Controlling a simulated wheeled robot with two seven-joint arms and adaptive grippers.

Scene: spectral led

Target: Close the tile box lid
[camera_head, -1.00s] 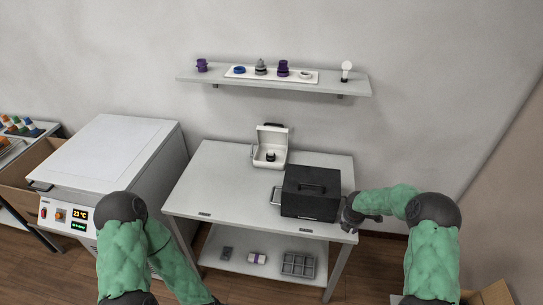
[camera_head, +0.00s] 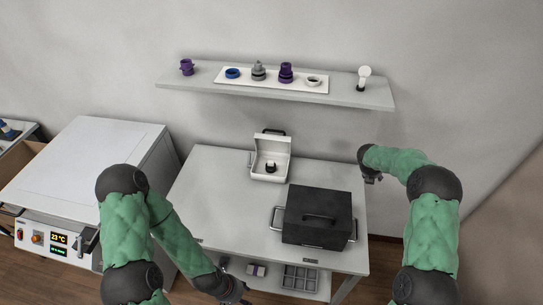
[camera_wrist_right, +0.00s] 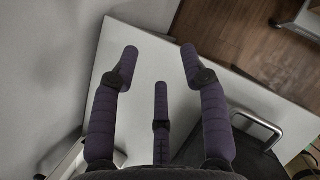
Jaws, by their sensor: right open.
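A small white box (camera_head: 268,171) stands on the table with its lid (camera_head: 271,144) raised upright at the back. A small dark round object (camera_head: 271,167) sits inside it. My right gripper (camera_head: 372,178) is beyond the table's right edge, to the right of the white box and apart from it. In the right wrist view its fingers (camera_wrist_right: 160,65) are spread and empty above the pale table top. My left gripper (camera_head: 236,292) is low at the table's front edge, partly cut off by the picture's bottom; its fingers are unclear.
A black box (camera_head: 318,216) with metal side handles stands at the table's front right; its side shows in the right wrist view (camera_wrist_right: 239,155). A wall shelf (camera_head: 345,95) with small parts and a bulb hangs behind. The table's left part (camera_head: 210,200) is clear.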

